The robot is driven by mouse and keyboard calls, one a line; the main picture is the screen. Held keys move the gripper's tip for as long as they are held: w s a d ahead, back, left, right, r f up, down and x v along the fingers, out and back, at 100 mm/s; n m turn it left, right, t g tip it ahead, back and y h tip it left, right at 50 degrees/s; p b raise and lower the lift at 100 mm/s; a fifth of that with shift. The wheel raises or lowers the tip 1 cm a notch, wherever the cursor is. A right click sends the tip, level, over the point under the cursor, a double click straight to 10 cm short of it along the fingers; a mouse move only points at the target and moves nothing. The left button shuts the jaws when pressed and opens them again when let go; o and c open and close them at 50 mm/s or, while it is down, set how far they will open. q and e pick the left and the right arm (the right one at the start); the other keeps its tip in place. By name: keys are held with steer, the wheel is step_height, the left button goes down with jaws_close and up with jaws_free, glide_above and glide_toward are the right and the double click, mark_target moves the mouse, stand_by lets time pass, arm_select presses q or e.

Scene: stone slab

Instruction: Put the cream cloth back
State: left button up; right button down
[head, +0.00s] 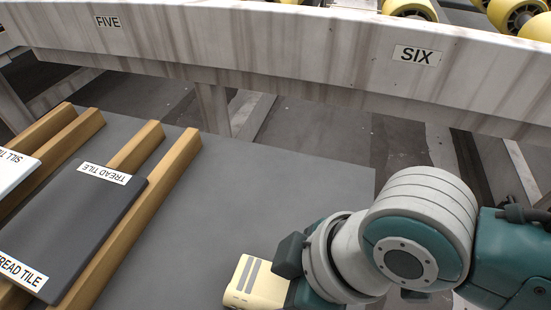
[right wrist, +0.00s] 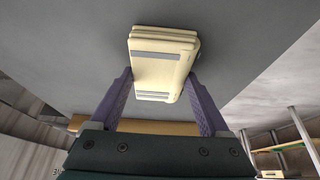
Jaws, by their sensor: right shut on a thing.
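The cream cloth (head: 250,281) is a folded pale-yellow block with grey stripes, low in the middle of the head view. It also shows in the right wrist view (right wrist: 163,62), between the two purple fingers. My right gripper (right wrist: 160,90) is shut on the cloth. In the head view my right gripper (head: 287,272) is at the cloth's right side, over the grey table top (head: 290,190). I cannot tell whether the cloth touches the table. My left gripper is not in view.
At left a dark tread tile (head: 80,225) lies on wooden bars (head: 140,205), with a white sill tile (head: 12,168) beside it. A pale conveyor rail labelled FIVE and SIX (head: 300,45) runs across the back, with yellow rollers (head: 410,8). The table's middle is clear.

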steer(key=shift+f, duration=0.15)
jaws_free()
